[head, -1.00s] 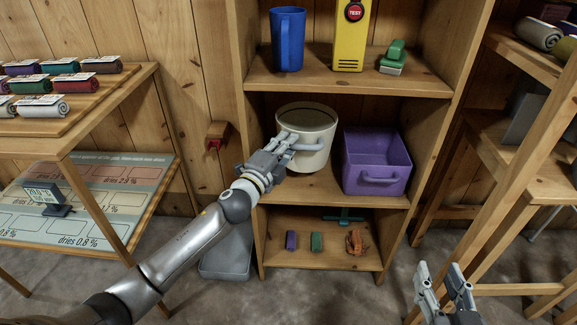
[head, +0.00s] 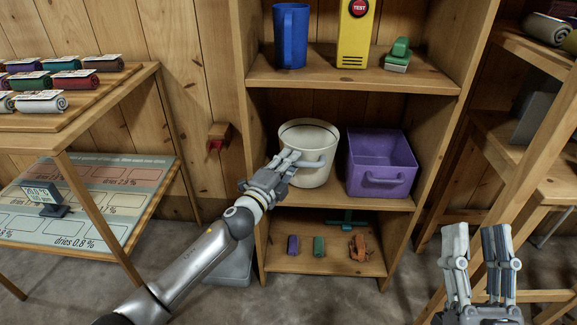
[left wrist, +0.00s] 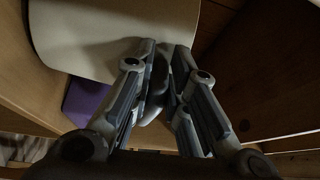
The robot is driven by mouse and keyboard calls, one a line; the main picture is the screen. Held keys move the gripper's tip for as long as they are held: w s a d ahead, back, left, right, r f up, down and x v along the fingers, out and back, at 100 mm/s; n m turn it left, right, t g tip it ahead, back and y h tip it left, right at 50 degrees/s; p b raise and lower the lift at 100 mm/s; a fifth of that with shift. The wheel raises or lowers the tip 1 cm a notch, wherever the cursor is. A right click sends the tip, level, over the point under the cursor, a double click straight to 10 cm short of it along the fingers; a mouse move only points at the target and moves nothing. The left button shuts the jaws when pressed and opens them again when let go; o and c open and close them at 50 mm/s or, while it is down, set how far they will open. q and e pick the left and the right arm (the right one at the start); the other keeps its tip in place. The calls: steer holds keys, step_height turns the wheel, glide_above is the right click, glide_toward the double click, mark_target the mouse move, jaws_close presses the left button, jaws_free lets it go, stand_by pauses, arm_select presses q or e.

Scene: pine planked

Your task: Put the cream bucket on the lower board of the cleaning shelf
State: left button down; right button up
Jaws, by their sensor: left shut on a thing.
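The cream bucket (head: 312,140) is upright on the middle board (head: 335,203) of the wooden cleaning shelf, left of a purple bin. It appears to rest on the board. My left gripper (head: 292,162) reaches in from the front left and is shut on the handle on the bucket's front. In the left wrist view, the bucket's pale wall (left wrist: 95,38) lies beyond the fingers (left wrist: 163,70), with part of the handle between them. My right gripper (head: 476,235) is open and empty, in front of the shelf at the lower right.
The purple bin (head: 380,152) stands close on the bucket's right. A blue jug (head: 291,35), a yellow box (head: 353,35) and a green stapler-like object (head: 398,55) are on the board above. Small items and an orange crumpled thing (head: 359,247) lie on the bottom board.

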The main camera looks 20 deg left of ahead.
arm_select(q)
steer(key=c, duration=1.9)
jaws_free()
steer(key=shift+f, duration=0.25)
steer(key=o, duration=0.5)
arm_select(e)
steer(key=shift+s+r+t, duration=0.4)
steer(key=shift+s+r, duration=0.05)
steer(key=shift+r, duration=0.1)
arm_select(q)
steer(key=shift+s, duration=0.1)
